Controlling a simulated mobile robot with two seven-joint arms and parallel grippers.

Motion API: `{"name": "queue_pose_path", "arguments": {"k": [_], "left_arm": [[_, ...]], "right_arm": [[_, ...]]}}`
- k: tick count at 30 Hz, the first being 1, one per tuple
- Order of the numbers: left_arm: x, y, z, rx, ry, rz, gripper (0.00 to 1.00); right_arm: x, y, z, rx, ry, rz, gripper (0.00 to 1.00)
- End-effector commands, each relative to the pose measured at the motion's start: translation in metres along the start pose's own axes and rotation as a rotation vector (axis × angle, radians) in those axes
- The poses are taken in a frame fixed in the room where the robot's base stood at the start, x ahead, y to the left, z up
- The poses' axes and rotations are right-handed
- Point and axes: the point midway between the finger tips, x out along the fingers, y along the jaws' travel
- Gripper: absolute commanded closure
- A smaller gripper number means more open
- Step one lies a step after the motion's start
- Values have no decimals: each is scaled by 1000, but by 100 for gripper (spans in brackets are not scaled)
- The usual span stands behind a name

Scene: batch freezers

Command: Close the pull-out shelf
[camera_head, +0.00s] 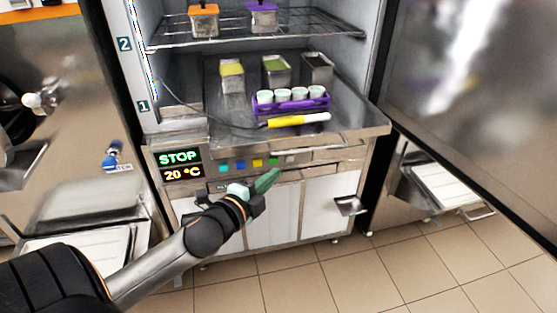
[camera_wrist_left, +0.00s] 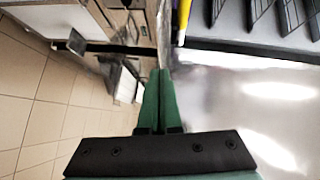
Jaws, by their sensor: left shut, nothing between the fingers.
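A steel counter-level shelf (camera_head: 355,127) juts out from the open cabinet, with containers standing on it. I cannot tell for sure whether this is the pull-out shelf or how far out it is. A narrow metal front with a recess (camera_head: 318,156) lies just under its edge. My left gripper (camera_head: 272,177) has green fingers and is shut and empty, in front of the cabinet face below the colored buttons. In the left wrist view its fingers (camera_wrist_left: 157,100) are together, beside a shiny steel surface (camera_wrist_left: 250,95). Contact is unclear. My right gripper is not in view.
A purple rack (camera_head: 290,105) of white cups, several metal tubs and a yellow-white probe (camera_head: 298,120) rest on the steel surface. A wire shelf (camera_head: 260,28) is above. A large steel door (camera_head: 480,100) stands open at right. The tiled floor (camera_head: 430,260) is clear.

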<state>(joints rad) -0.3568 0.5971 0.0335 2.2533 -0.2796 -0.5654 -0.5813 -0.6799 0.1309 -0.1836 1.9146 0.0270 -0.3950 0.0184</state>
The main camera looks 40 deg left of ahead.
Motion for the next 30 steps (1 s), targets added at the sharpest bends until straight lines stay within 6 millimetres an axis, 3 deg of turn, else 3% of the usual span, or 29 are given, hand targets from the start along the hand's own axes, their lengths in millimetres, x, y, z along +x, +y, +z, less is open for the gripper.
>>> {"name": "queue_pose_path", "arguments": {"k": [10,15,30], "left_arm": [[53,-1,0,1,0,-2,100],[69,0,20,1,-1,1,100],[77,0,28,-1,1,0,100]], "right_arm": [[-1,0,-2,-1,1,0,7],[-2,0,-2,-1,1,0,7],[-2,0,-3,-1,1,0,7]]}}
